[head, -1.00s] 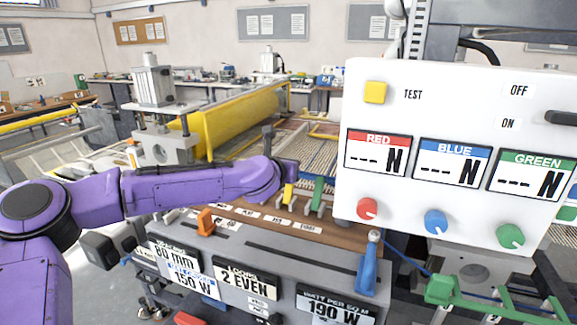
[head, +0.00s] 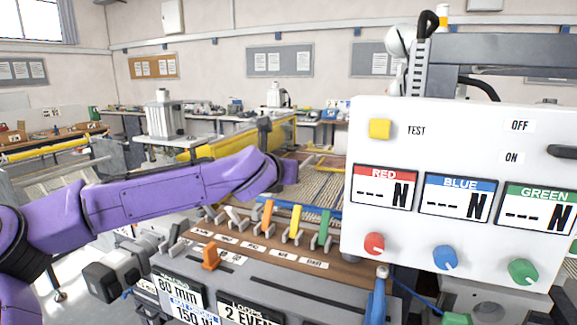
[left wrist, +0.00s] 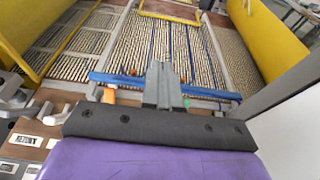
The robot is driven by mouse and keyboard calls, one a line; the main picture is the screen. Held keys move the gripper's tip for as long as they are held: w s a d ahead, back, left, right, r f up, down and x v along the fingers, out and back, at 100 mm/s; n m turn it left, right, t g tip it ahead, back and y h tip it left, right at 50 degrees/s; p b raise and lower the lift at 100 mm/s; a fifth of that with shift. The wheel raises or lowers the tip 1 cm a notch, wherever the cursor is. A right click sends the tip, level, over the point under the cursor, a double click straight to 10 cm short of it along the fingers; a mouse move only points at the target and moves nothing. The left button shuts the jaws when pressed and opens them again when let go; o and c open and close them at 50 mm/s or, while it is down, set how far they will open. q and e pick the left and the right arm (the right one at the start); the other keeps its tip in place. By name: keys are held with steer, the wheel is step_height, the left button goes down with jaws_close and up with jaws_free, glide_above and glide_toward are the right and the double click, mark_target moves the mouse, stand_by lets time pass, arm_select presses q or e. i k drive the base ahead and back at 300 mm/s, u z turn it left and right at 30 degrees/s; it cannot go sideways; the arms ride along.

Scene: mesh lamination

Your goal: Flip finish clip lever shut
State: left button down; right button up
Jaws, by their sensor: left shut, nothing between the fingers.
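A row of clip levers stands on the brown strip of the machine: an orange lever (head: 267,216), a yellow lever (head: 295,222) and a green lever (head: 320,230). Grey levers (head: 236,219) are left of them. White labels lie in front; they are too small to tell which clip is the finish one. My left arm reaches over the levers from the left. In the left wrist view my left gripper (left wrist: 163,72) is shut and empty, above the blue bar (left wrist: 215,93). Patches of orange (left wrist: 108,96) and green show beside it. In the head view its fingertips are hidden.
A white control panel (head: 360,235) with displays and knobs stands close on the right. A grey front console (head: 290,290) carries an orange knob (head: 210,257) and number plates. The heating mesh (left wrist: 200,55) lies beyond, between yellow side rails (left wrist: 268,38).

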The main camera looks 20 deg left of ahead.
mark_target(230, 210)
steer(key=u, duration=0.05)
steer(key=k, duration=1)
steer(key=z, duration=0.05)
